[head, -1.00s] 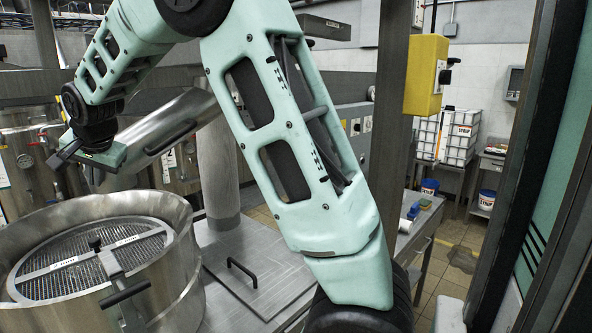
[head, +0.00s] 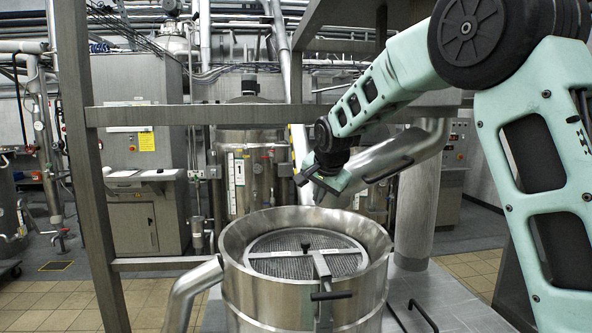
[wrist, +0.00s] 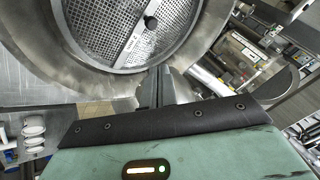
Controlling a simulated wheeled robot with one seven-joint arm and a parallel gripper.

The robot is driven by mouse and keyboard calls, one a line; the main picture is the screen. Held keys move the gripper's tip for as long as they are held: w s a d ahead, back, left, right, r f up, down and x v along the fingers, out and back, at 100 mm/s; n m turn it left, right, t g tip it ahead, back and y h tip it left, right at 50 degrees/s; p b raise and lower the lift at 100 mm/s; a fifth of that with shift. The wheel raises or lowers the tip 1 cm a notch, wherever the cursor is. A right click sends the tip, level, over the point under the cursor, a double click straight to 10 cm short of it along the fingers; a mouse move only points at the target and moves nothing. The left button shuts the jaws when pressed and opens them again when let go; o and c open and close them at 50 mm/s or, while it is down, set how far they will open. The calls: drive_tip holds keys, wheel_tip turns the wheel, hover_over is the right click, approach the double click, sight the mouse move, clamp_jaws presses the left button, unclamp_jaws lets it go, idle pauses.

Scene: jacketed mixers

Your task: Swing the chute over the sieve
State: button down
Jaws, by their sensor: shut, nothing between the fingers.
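The chute (head: 400,153) is a thick steel tube sloping down to the left from an upright steel column (head: 420,205). A dark bar handle (head: 388,172) sits on its side. Its lower end is partly hidden by my gripper (head: 302,180), near the far rim of the vessel. The sieve (head: 285,264) is a round mesh screen with a crossbar inside the wide steel vessel (head: 240,270). My gripper is shut and empty, above the vessel's far side and beside the chute's lower end. In the wrist view the shut fingers (wrist: 157,86) show below the sieve mesh (wrist: 178,20).
A grey frame post (head: 78,190) and crossbeam (head: 210,115) stand at left and behind. A curved steel outlet pipe (head: 185,292) leaves the vessel's left side. A flat steel deck with a handle (head: 424,315) lies at right. Tall jacketed tanks (head: 250,165) stand behind.

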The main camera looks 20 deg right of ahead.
drive_tip(key=s+a+r+b, duration=0.1)
drive_tip(key=a+r+b, duration=0.3)
drive_tip(key=a+r, duration=0.25)
drive_tip(key=s+a+f+n+g+y+b, duration=0.4)
drive_tip(key=s+a+f+n, duration=0.6)
drive_tip(key=s+a+f, duration=0.7)
drive_tip(key=s+f+n+g+b, duration=0.1)
drive_tip(key=s+f+n, duration=0.2)
drive_tip(key=s+f, duration=0.2)
drive_tip(key=s+f+n+g+h+b, duration=0.1)
drive_tip(key=s+f, duration=0.4)
drive_tip(key=s, duration=0.6)
drive_tip(key=s+d+f+n+g+b, duration=0.1)
drive_tip(key=s+f+n+b, duration=0.2)
drive_tip(key=s+f+n, duration=0.2)
drive_tip(key=s, duration=0.3)
drive_tip(key=shift+s+f+h, duration=0.25)
drive_tip(key=shift+f+h, duration=0.15)
